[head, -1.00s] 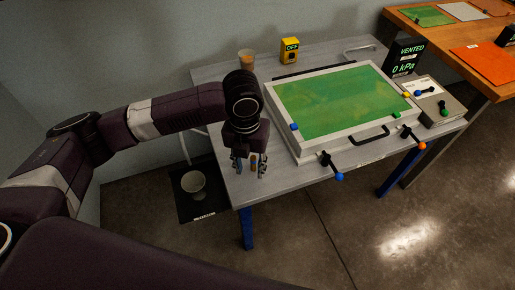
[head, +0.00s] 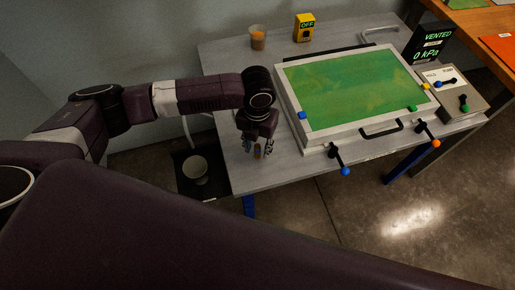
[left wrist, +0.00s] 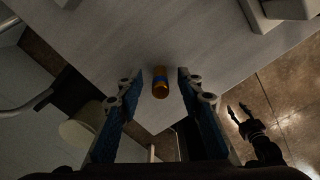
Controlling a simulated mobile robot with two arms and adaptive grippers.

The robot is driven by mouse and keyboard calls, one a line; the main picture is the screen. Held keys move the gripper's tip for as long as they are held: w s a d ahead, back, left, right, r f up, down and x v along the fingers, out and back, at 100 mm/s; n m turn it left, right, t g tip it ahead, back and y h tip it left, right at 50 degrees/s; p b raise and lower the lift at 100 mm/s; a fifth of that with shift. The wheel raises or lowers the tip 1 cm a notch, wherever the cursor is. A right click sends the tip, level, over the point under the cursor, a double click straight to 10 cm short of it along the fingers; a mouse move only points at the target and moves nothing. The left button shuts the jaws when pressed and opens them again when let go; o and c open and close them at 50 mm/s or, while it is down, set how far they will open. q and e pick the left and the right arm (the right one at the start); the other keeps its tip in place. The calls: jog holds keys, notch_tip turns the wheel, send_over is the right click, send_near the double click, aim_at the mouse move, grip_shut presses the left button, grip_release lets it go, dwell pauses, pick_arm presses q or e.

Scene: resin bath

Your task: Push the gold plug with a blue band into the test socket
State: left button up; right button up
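The gold plug with a blue band (left wrist: 160,82) is over the grey table's front left part, between the spread fingers of my left gripper (left wrist: 160,88) in the left wrist view. Gaps show on both sides of it. In the head view the left gripper (head: 257,148) points down, with the plug (head: 257,153) small between its fingers. I cannot tell whether the plug touches the table. A dark two-pronged gripper, seemingly my right one (left wrist: 238,113), shows past the table edge with its prongs apart. I cannot make out the test socket.
A white-framed bath (head: 286,106) with a green surface stands right of the left gripper, with handles and clamps in front. A cup (head: 258,40), a yellow box (head: 305,27) and a lever box (head: 455,92) stand on the table. A bin (head: 195,170) sits on the floor at left.

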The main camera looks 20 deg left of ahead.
pick_arm(q)
jog(key=c, duration=0.7)
grip_shut()
pick_arm(e)
jog(key=shift+s+a, duration=0.1)
jog(key=shift+a, duration=0.05)
pick_arm(q)
jog(key=shift+r, duration=0.1)
